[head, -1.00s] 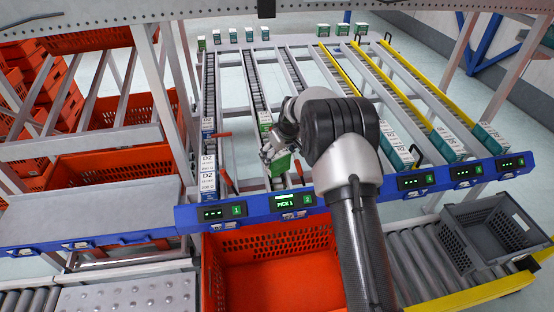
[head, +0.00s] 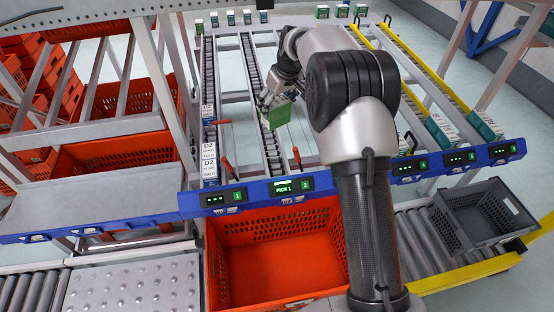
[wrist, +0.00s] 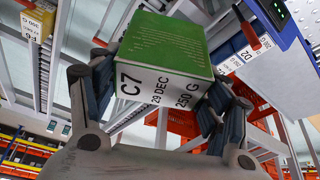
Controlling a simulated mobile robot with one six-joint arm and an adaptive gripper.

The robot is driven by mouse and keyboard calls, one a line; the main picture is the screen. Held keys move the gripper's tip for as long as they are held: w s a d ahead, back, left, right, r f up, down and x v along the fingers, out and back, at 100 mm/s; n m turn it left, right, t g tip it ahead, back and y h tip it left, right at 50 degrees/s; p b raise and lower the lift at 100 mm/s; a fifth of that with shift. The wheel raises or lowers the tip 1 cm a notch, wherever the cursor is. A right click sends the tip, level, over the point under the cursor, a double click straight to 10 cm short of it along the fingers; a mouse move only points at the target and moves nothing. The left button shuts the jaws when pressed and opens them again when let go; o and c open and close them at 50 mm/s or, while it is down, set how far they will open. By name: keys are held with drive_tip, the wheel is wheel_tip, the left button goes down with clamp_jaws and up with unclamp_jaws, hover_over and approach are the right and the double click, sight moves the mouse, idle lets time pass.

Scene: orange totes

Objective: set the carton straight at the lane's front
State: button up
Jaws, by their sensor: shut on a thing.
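My gripper (head: 268,102) is shut on a green and white carton (head: 278,117), held above the second lane (head: 271,150), behind its front end. In the wrist view the same carton (wrist: 168,45) sits between the two fingers of my gripper (wrist: 158,98). Its white face reads C7, 29 DEC, 250 G, and its green face has fine print. It looks tilted in the head view. The lane's front stretch shows bare rollers behind the display reading PICK 1 (head: 290,187). My arm hides the lanes to the right.
White and blue cartons (head: 209,160) stand in the first lane on the left. Red levers (head: 296,158) rise beside the lanes. An orange tote (head: 272,275) stands empty below the blue front rail. A grey crate (head: 487,222) is at the right.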

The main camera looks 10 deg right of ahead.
idle(0.4)
drive_tip(key=shift+d+f+n, duration=0.1)
drive_tip(key=shift+f+n, duration=0.2)
drive_tip(key=shift+f, duration=0.05)
wheel_tip(320, 180, down, 20)
drive_tip(key=s+n+g+y+b, duration=0.2)
drive_tip(key=n+g+b, duration=0.2)
drive_tip(key=n, duration=0.8)
drive_tip(key=shift+s+n+b, duration=0.15)
drive_tip(key=shift+n+b, duration=0.25)
drive_tip(key=shift+b, duration=0.45)
drive_tip(key=shift+f, duration=0.1)
drive_tip(key=o, duration=1.3)
